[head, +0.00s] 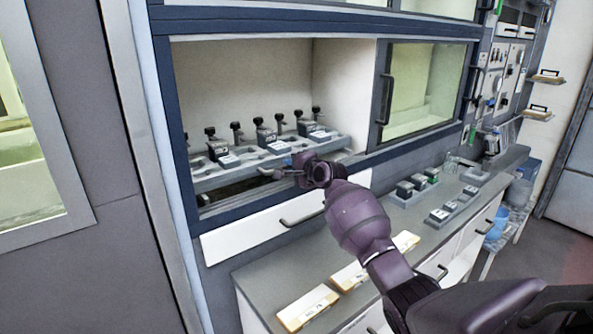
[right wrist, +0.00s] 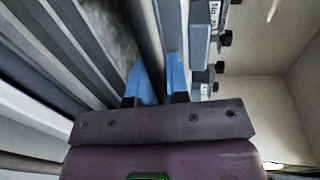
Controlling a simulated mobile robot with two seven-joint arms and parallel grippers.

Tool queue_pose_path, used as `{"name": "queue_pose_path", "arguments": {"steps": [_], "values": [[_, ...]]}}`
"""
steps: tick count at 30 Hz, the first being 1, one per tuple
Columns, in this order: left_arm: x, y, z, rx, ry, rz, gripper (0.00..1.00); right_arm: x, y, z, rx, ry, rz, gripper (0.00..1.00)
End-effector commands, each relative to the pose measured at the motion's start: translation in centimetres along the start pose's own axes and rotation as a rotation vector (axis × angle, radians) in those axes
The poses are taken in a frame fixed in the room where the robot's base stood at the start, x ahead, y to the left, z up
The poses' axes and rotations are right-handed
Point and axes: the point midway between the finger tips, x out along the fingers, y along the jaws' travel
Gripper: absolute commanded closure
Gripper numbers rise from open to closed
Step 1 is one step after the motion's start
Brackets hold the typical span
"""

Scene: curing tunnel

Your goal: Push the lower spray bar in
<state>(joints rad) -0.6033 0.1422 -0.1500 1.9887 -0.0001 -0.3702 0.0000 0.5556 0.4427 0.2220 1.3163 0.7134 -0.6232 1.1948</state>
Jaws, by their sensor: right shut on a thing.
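The lower spray bar appears to be the long grey rack (head: 222,178) in the open recess, with several black-knobbed fittings standing along it. My right gripper (head: 284,172) reaches in from the right and is at the rack's front edge. In the right wrist view, the blue fingers of my right gripper (right wrist: 160,78) are shut on a long grey bar (right wrist: 150,38) that runs between them; it looks like the rack's front edge. The exact contact is partly hidden by the wrist in the head view. My left gripper is out of view.
A white drawer front with a handle (head: 301,219) lies below the recess. A grey counter (head: 262,277) below holds yellow-edged trays (head: 307,307) and small blocks (head: 418,184). A glazed sliding door (head: 424,85) stands right of the opening. A dark frame post is at the left.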

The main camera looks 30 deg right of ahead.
Motion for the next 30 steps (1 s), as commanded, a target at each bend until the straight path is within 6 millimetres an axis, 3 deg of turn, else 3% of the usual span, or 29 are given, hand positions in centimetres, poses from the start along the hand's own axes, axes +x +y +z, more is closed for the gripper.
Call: {"name": "queue_pose_path", "arguments": {"steps": [8,9,13,23,30], "values": [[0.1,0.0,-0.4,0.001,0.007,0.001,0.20,0.1,-0.3,0.0,-0.002,0.001,-0.006,1.00],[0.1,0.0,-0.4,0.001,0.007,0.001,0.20,0.1,-0.4,0.0,-0.002,0.001,-0.006,0.80],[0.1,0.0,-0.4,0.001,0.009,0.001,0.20,0.1,-0.3,0.0,-0.001,0.001,-0.006,0.60],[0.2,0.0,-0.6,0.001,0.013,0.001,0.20,-0.1,-0.2,0.0,-0.001,0.000,-0.003,0.60],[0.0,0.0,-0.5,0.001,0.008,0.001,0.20,-2.2,-0.2,0.0,-0.002,0.001,-0.004,0.60]]}}
